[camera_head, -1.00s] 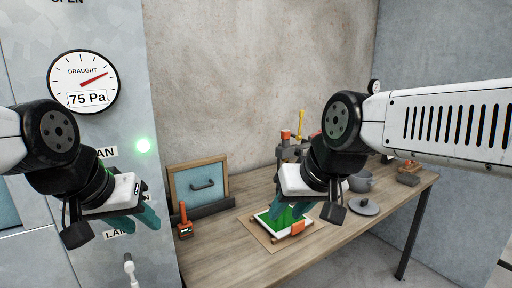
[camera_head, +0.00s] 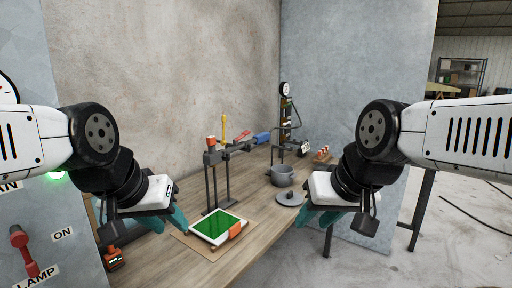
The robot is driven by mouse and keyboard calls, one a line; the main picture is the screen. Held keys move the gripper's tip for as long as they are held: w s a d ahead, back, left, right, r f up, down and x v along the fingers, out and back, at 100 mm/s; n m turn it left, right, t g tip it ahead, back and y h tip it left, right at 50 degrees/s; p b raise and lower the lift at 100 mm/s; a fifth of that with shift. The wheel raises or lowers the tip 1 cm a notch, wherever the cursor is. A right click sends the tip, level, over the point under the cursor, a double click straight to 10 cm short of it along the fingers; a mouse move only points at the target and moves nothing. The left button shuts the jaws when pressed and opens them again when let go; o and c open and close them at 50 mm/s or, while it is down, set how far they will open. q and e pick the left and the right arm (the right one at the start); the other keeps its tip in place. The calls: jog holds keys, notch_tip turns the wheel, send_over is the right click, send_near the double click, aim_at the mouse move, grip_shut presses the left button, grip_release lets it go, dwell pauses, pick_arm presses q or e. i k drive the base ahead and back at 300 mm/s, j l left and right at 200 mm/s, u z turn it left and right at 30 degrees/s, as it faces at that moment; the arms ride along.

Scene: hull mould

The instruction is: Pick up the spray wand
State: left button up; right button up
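A dark stand (camera_head: 216,180) on the bench carries a long tool lying across its top, with a blue grip (camera_head: 262,138) at its right end and a red part (camera_head: 243,138). It may be the spray wand, but I cannot be sure at this size. My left gripper (camera_head: 165,221) has teal fingers that look apart and empty; it is left of the stand, near the front of the bench. My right gripper (camera_head: 318,217) also looks open and empty, right of the stand and near the lid. Neither gripper touches the tool.
A green-screened tablet (camera_head: 217,227) lies on the wooden bench (camera_head: 257,208) in front of the stand. A grey pot (camera_head: 282,176) and its lid (camera_head: 290,198) stand to the right. A gauge stand (camera_head: 285,115) is at the back. An orange device (camera_head: 114,258) is at the left.

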aim_at(213, 157)
jog(key=z, duration=1.55)
jog(key=u, duration=1.55)
jog(key=i+l+u, duration=0.1)
jog(key=i+l, duration=0.5)
jog(key=i+l+u, duration=0.1)
jog(key=i+l, duration=0.5)
jog(key=l, duration=0.15)
